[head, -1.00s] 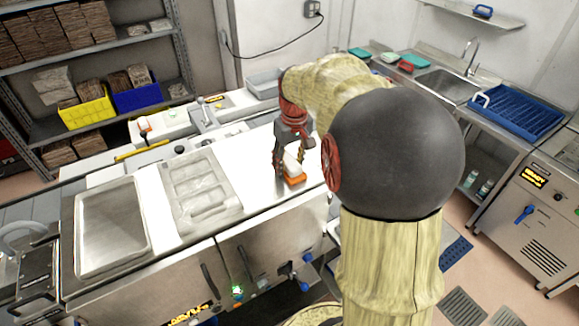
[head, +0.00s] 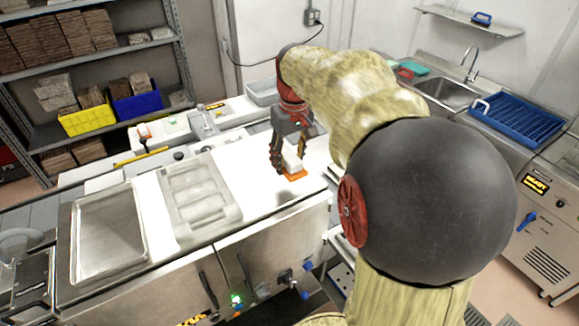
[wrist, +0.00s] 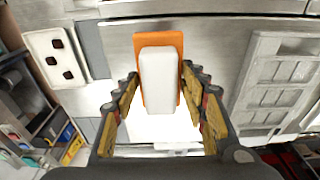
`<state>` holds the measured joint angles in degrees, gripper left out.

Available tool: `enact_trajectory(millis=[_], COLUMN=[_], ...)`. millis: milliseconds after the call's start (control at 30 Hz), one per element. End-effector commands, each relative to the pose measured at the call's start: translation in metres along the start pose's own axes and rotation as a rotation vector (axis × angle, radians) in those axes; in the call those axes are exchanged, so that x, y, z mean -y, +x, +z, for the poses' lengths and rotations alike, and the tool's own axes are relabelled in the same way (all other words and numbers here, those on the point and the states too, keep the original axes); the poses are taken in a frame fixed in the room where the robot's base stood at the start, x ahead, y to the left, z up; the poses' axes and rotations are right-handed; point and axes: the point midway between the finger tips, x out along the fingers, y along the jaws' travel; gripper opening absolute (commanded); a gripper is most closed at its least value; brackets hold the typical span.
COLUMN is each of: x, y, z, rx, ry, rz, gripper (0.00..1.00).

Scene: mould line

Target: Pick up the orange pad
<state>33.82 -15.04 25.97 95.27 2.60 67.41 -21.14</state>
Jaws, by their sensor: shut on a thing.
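The orange pad (head: 296,174) is a flat orange plate with a white block-shaped grip (head: 291,158) on top. My gripper (head: 288,160) is shut on it, with fingers on both sides of the white grip. The pad is at the right end of the white worktop (head: 262,182), and a dark shadow lies on the worktop below it, so it seems held a little above the surface. In the wrist view the orange pad (wrist: 158,42) sticks out beyond the white grip (wrist: 158,80), which lies between the two fingers; its underside is hidden.
A pale mould tray (head: 198,197) and a steel basin (head: 106,235) lie left of the pad. A grey bin (head: 263,92) stands behind. A sink (head: 447,92) and a blue rack (head: 515,122) are on the right-hand bench. The worktop around the gripper is clear.

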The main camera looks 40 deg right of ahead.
Motion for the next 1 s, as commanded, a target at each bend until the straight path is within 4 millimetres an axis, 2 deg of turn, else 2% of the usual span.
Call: enact_trajectory(millis=[100, 200, 400, 633, 967, 1000], x=[0.014, 0.029, 0.051, 0.063, 0.065, 0.065], y=[-0.032, -0.043, -0.063, -0.075, -0.077, -0.077], z=[0.015, 0.036, 0.064, 0.08, 0.083, 0.083], rx=[-0.008, -0.005, -0.004, -0.003, -0.001, -0.001], ry=[-0.003, -0.003, -0.003, -0.001, -0.001, -0.001], rz=[0.003, 0.002, 0.002, 0.001, 0.001, 0.001], gripper=[0.14, 0.14, 0.14, 0.14, 0.14, 0.42])
